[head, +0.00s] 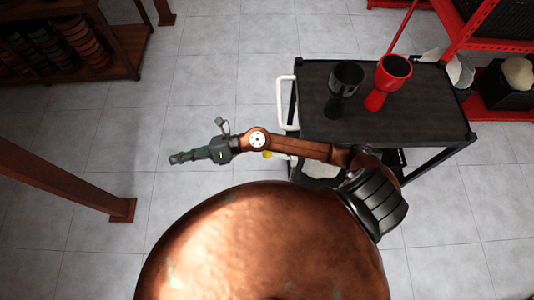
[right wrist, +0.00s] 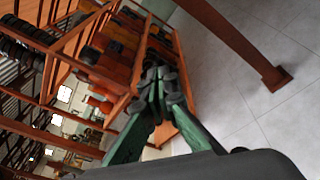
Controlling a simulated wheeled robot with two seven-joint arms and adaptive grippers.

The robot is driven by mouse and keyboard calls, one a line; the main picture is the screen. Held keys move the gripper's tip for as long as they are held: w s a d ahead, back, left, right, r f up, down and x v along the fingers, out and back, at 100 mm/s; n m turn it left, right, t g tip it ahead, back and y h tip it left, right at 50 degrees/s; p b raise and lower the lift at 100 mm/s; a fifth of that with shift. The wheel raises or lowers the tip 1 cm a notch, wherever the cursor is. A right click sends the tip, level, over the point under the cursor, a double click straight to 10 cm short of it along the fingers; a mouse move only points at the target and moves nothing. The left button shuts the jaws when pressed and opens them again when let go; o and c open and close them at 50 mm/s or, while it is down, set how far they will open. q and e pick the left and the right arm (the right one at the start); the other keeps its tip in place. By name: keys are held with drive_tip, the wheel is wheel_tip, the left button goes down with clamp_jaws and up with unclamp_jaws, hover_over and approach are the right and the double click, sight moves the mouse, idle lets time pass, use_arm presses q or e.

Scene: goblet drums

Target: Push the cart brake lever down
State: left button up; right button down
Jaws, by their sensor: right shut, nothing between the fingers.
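The black cart (head: 430,113) stands at the right in the head view, with a white handle (head: 282,103) on its left side. A small yellow piece (head: 267,155) shows low beside the cart, just under my right forearm; it may be the brake lever, but most of it is hidden. My right gripper (head: 174,160) reaches left past the cart over the bare floor, shut and empty, well left of the yellow piece. In the right wrist view its green fingers (right wrist: 160,75) meet at their tips with nothing between them. My left gripper is not in view.
A black goblet drum (head: 345,82) and a red goblet drum (head: 389,82) stand on the cart top. A red rack (head: 490,44) is at the upper right, a wooden shelf (head: 85,75) at the upper left. A wooden post (head: 122,209) stands left. Tiled floor between is clear.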

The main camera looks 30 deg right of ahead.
drive_tip(key=s+d+f+n+g+h, duration=0.25)
drive_tip(key=d+f+n+h, duration=0.2)
drive_tip(key=f, duration=0.55)
drive_tip(key=s+d+f+n+g+h, duration=0.1)
drive_tip(key=d+f+n+g+h, duration=0.25)
drive_tip(key=d+f, duration=0.4)
drive_tip(key=w+d+f+h, duration=0.1)
drive_tip(key=d+f+h, duration=0.1)
drive_tip(key=d, duration=0.4)
drive_tip(key=w+d+f+n+h, duration=0.1)
drive_tip(key=d+f+h, duration=0.1)
drive_tip(key=d, duration=0.5)
drive_tip(key=w+d+f+n+h, duration=0.1)
drive_tip(key=d+f+h, duration=0.1)
drive_tip(key=d+h, duration=0.2)
drive_tip(key=shift+w+d+f+h, duration=0.1)
drive_tip(key=shift+d+f+h, duration=0.1)
drive_tip(key=shift+d, duration=0.45)
drive_tip(key=shift+w+d+f+h, duration=0.1)
drive_tip(key=shift+d+f, duration=0.05)
drive_tip(key=shift+d, duration=0.45)
drive_tip(key=shift+f, duration=0.15)
